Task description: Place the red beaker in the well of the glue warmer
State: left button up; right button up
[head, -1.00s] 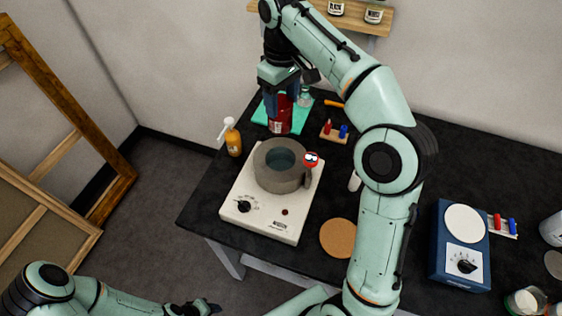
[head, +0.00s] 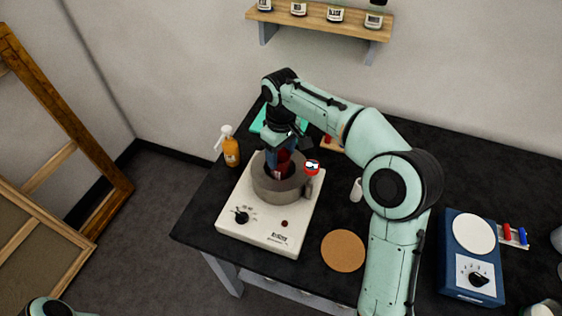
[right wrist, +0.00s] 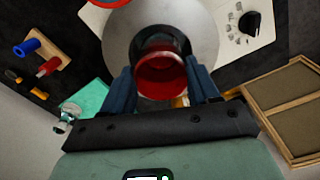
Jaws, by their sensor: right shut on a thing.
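The red beaker (right wrist: 162,76) is between the fingers of my right gripper (right wrist: 164,88), which is shut on it. In the head view the beaker (head: 284,160) is upright over the grey well (head: 279,190) of the glue warmer (head: 262,228). Its lower part is hidden by the well's near rim, so I cannot tell how deep it sits. The right gripper (head: 285,150) comes down from above, just over the well. The wrist view looks down into the beaker, with the grey ring around it. My left gripper is out of view.
A red-topped gauge or knob (head: 312,167) stands at the well's right side. An orange pump bottle (head: 230,150) is left of the warmer. A cork disc (head: 343,251) lies to the right, and a blue device (head: 472,255) farther right. A shelf (head: 330,20) hangs behind.

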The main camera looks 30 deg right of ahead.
aim_at(281, 161)
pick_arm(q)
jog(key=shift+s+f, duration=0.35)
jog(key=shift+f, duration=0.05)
pick_arm(e)
jog(key=shift+f, duration=1.7)
jog(key=shift+f+b, duration=0.15)
jog(key=shift+b, duration=0.15)
jog(key=o, duration=1.4)
pick_arm(q)
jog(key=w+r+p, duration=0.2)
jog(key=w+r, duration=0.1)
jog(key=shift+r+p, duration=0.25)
jog(key=shift+p, duration=0.15)
pick_arm(e)
notch_tip(281, 161, up, 12)
jog(key=shift+r, duration=0.15)
